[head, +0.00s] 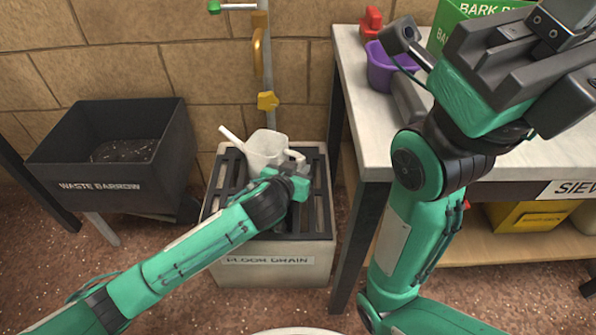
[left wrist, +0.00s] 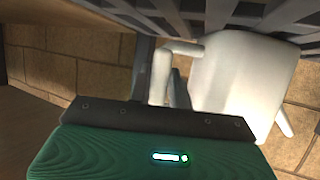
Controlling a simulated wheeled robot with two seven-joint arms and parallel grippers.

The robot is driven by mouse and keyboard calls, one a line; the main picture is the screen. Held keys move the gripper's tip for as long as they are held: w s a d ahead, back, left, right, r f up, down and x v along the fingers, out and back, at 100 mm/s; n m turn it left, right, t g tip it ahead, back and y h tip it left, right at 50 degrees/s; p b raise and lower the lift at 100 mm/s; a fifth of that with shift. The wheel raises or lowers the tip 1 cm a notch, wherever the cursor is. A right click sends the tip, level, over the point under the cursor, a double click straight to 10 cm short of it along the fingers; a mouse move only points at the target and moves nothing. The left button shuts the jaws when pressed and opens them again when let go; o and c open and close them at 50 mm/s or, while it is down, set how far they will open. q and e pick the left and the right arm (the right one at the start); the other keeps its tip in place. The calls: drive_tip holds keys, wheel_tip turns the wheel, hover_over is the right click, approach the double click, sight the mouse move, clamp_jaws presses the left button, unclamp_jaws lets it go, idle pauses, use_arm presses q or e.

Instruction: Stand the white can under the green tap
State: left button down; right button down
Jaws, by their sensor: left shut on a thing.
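The white can (head: 265,149), a watering can with a spout pointing up and left, stands upright on or just above the slotted grate of the floor drain (head: 265,262). My left gripper (head: 290,172) is shut on its handle at the near right side. In the left wrist view the handle (left wrist: 162,75) runs down between the jaws and the can body (left wrist: 240,80) is beside the grate.
A black waste barrow (head: 110,180) stands left of the drain. At right is a bench (head: 350,90) with a purple pot (head: 385,70), a red item (head: 371,22) and a green bark box (head: 470,12). A yellow valve (head: 268,101) is on the wall pipe behind the can.

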use_arm(q)
drive_tip(key=c, duration=1.3)
unclamp_jaws()
